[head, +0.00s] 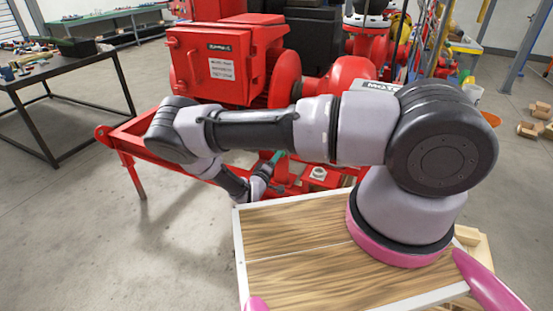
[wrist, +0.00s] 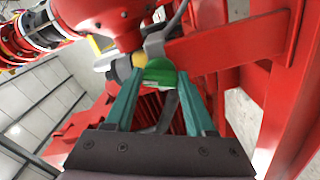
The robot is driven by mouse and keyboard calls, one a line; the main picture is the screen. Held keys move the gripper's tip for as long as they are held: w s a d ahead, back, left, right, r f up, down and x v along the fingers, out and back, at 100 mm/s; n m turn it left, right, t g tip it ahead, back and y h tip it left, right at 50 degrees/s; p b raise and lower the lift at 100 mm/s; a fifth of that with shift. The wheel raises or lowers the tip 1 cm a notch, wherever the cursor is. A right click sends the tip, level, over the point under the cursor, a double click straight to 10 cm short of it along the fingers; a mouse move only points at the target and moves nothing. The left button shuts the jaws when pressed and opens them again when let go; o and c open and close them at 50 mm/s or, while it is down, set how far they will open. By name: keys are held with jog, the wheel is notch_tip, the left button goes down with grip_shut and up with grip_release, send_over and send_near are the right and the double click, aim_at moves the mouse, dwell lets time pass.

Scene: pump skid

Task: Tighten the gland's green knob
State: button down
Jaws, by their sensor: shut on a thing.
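The green knob (wrist: 160,74) shows in the wrist view between the tips of my gripper (wrist: 159,82). My gripper's two teal fingers reach up to it from both sides, and it is shut on the knob. A grey fitting with a yellow part (wrist: 122,68) sits right behind the knob, under a red housing. In the head view my gripper (head: 277,158) shows only as a small teal patch low beside the red pump. The knob cannot be told apart there, and my arm covers much of that area.
The red pump skid (head: 130,133) surrounds my gripper, with a red beam (wrist: 230,45) close by on the right in the wrist view. A red motor box (head: 213,67) stands above. A black table (head: 70,68) with tools stands at left. Grey floor between is clear.

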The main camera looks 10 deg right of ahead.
jog(key=shift+f+m, duration=0.1)
jog(key=shift+m, duration=0.5)
jog(key=shift+s, duration=0.1)
jog(key=shift+c, duration=1.2)
grip_release()
jog(key=v, duration=1)
jog(key=shift+s+a, duration=0.25)
jog(key=shift+s, duration=0.05)
